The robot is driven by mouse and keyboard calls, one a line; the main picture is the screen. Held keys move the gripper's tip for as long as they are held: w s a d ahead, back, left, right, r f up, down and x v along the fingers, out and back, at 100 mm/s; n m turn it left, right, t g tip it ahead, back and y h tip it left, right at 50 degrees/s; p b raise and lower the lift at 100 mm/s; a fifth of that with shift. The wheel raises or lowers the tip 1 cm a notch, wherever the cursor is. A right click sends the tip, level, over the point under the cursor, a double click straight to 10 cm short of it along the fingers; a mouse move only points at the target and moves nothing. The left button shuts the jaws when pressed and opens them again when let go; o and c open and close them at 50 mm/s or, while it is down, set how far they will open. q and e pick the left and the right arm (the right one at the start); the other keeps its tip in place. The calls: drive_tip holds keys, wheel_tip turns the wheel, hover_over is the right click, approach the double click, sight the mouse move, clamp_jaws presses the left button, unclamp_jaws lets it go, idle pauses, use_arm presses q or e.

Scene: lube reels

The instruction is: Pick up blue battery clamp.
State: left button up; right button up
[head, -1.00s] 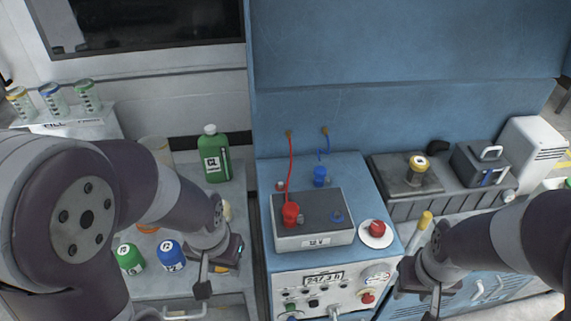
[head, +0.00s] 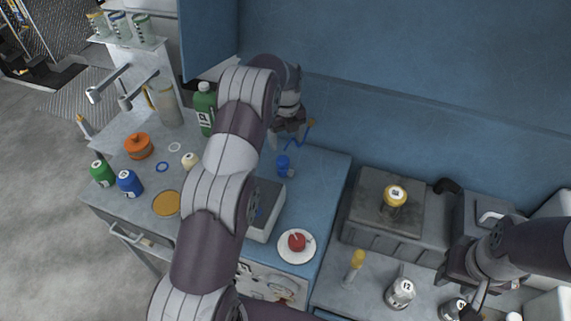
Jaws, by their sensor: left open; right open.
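The blue battery clamp (head: 284,166) stands on the blue bench top (head: 325,170) behind the grey battery box (head: 268,222). A blue cable (head: 298,140) shows between the clamp and the back panel. My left gripper (head: 289,137) is open, above and behind the clamp, close to the cable. It looks empty and apart from the clamp; its exact height is hard to tell. My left arm hides much of the battery box and the red clamp. My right gripper (head: 473,303) is open at the lower right, far from the clamp, near small containers.
A red button on a white disc (head: 297,243) sits right of the battery box. A green bottle (head: 205,108) and an orange pot (head: 138,146) stand on the left bench. The blue back panel (head: 410,85) rises behind.

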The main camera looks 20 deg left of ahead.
use_arm(q)
drive_tip(key=b, duration=0.2)
hover_over(283, 160)
drive_tip(key=f, duration=0.4)
drive_tip(key=shift+w+f, duration=0.1)
drive_tip(key=shift+w, duration=0.2)
drive_tip(key=f, duration=0.1)
drive_tip(key=f+p, duration=0.1)
drive_tip(key=shift+w+a+f+p, duration=0.1)
drive_tip(key=shift+a+f+p, duration=0.2)
drive_tip(key=shift+f, duration=0.1)
drive_tip(key=f, duration=0.1)
drive_tip(key=f+p, duration=0.2)
drive_tip(key=f, duration=0.1)
drive_tip(key=shift+s+d+f, duration=0.1)
drive_tip(key=shift+s+d, duration=0.25)
drive_tip(key=shift+d, duration=0.05)
drive_tip(key=shift+a+f, duration=0.1)
drive_tip(key=shift+f, duration=0.25)
drive_tip(key=shift+a+f, duration=0.15)
drive_tip(key=c, duration=1.1)
use_arm(e)
drive_tip(key=shift+s+a+r, duration=0.1)
drive_tip(key=shift+a+r, duration=0.35)
drive_tip(key=shift+a, duration=0.05)
